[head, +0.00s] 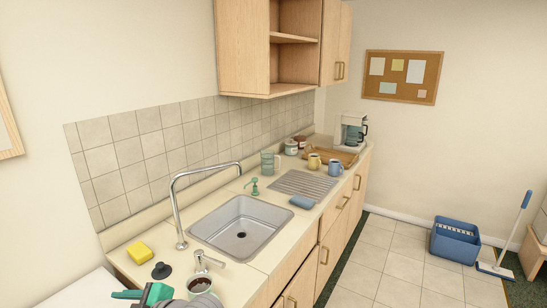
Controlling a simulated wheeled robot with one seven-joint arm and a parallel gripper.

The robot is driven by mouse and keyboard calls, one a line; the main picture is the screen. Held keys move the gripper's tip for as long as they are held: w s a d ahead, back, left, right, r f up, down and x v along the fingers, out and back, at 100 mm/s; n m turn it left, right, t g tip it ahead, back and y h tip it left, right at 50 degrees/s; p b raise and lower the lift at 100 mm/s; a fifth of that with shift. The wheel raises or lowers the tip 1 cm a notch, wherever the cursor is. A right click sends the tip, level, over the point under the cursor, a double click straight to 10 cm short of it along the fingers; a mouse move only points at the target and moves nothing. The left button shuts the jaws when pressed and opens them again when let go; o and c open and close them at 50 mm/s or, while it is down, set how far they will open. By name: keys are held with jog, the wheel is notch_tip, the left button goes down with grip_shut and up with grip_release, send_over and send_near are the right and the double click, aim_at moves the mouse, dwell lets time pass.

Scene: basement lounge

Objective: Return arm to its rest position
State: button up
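Part of my arm shows at the bottom left of the head view, low over the near end of the counter (235,280). Its green and dark end, my gripper (142,295), is cut off by the bottom edge of the picture. I cannot tell whether its fingers are apart or together, and no held object shows. A pale round cup-like thing with a dark brown inside (200,284) is just right of it, partly hidden by a grey part of my arm.
A yellow sponge (139,252) and a black stopper (161,270) lie near my gripper. The steel sink (241,229) and its tall faucet (177,210) are beyond. Mugs, a drying mat (303,185) and a coffee maker (352,131) stand farther back. A blue bin (455,240) is on the floor.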

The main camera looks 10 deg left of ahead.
jog(key=w+d+f+m+t, duration=0.4)
jog(key=d+f+m+t, duration=0.45)
jog(key=m, duration=0.45)
jog(key=s+d+f+m+t+h, duration=0.3)
jog(key=d+f+m, duration=0.1)
jog(key=d, duration=0.3)
jog(key=s+d+f+m+t+h, duration=0.3)
jog(key=d+f+m, duration=0.15)
jog(key=d, duration=0.25)
jog(key=s+d+f+m+h, duration=0.2)
jog(key=s+d+f+h, duration=0.35)
jog(key=s+d, duration=0.5)
jog(key=s+d+r+h, duration=0.2)
jog(key=s+d, duration=0.8)
jog(key=s, duration=0.3)
jog(key=shift+s+d+r+n, duration=0.15)
jog(key=shift+s+r+n, duration=0.05)
jog(key=shift+r+n, duration=0.2)
jog(key=shift+c, duration=0.2)
